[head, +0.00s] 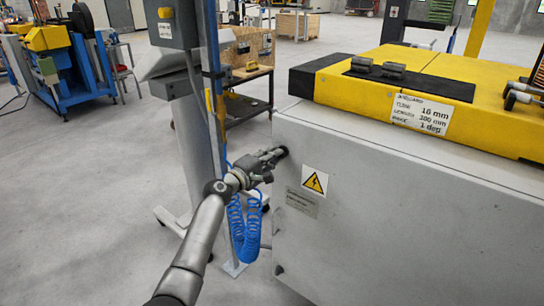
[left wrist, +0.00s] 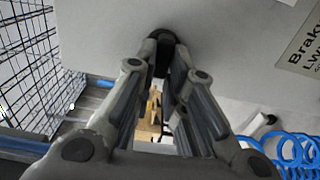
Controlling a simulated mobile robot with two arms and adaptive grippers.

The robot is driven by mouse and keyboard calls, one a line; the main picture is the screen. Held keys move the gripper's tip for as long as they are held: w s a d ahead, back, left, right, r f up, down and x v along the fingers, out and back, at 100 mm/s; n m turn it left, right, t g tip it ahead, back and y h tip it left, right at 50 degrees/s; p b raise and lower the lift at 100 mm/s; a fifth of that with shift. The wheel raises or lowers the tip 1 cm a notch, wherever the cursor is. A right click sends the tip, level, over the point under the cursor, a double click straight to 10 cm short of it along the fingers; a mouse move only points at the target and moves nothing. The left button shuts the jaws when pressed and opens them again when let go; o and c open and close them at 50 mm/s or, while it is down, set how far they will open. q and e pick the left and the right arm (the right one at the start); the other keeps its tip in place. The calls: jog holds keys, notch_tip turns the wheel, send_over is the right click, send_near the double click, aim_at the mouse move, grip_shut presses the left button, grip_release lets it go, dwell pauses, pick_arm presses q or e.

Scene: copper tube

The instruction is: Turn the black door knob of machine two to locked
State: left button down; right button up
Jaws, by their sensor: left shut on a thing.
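The black door knob (left wrist: 165,52) is on the pale grey cabinet door of the machine; in the left wrist view it sits between my fingertips. In the head view the knob (head: 283,151) shows as a small dark shape at the upper left of the door (head: 375,215). My left gripper (head: 275,157) reaches it from the left and is shut on it. The left gripper also shows in the left wrist view (left wrist: 163,46), with a finger on each side of the knob. The fingers hide part of the knob, and I cannot read its turn angle. My right gripper is not in view.
A yellow warning sign (head: 315,181) is right of the knob. The machine's yellow top (head: 440,75) overhangs above. Open floor (head: 90,200) lies at the left.

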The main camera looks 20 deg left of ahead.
pick_arm(q)
jog(key=c, duration=1.5)
grip_release()
jog(key=v, duration=1.2)
